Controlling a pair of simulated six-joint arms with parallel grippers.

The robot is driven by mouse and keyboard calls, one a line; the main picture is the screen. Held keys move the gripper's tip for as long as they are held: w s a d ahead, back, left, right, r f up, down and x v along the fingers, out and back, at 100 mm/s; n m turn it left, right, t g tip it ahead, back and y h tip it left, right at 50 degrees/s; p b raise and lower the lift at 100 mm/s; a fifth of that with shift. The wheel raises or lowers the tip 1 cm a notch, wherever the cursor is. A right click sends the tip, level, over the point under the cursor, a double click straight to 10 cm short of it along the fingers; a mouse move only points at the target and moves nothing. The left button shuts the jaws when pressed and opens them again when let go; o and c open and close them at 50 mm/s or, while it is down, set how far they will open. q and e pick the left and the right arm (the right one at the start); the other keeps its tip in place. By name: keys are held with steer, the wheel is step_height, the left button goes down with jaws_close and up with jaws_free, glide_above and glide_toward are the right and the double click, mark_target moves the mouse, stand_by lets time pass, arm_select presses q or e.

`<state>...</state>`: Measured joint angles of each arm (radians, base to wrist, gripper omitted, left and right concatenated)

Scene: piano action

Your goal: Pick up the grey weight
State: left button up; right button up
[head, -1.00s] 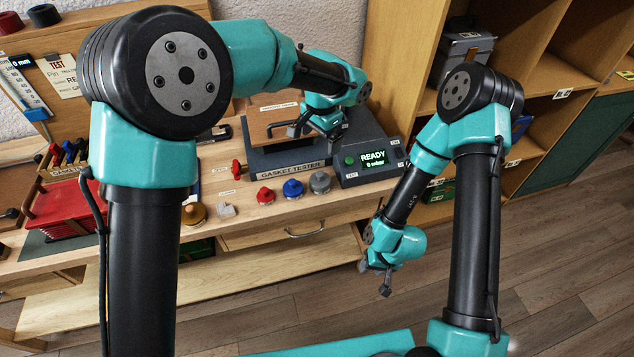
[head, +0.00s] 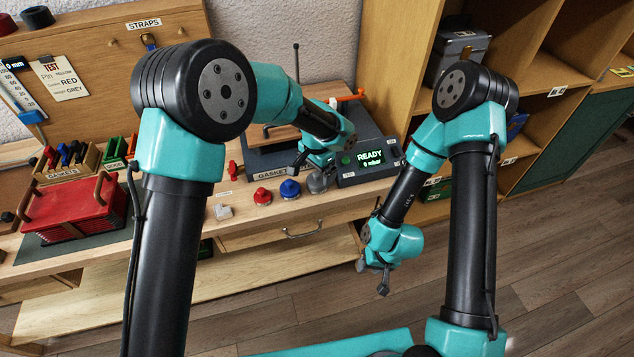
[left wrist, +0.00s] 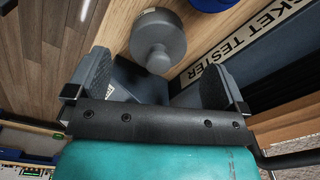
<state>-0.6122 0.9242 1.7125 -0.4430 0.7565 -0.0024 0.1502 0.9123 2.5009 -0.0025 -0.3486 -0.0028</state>
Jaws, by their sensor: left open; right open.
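The grey weight (head: 318,183) stands on the bench in front of the gasket tester, partly hidden by my left gripper (head: 314,168) in the head view. In the left wrist view the grey weight (left wrist: 158,38) is a round disc with a knob, and its knob points toward the space between my open left fingers (left wrist: 156,76). The fingers are on either side of it, and I cannot tell whether they touch it. My right gripper (head: 372,279) is open and empty, hanging in front of the bench.
The blue weight (head: 290,190) and red weight (head: 262,196) stand left of the grey one. The gasket tester (head: 270,160) is behind, with its READY display box (head: 370,165) to the right. A red case (head: 75,210) lies at the left. Open shelves (head: 560,60) stand at the right.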

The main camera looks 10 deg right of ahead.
mark_target(317, 180)
arm_select(q)
steer(key=shift+d+f, duration=0.1)
steer(key=shift+f, duration=2.55)
steer(key=shift+r, duration=0.1)
steer(key=c, duration=1.6)
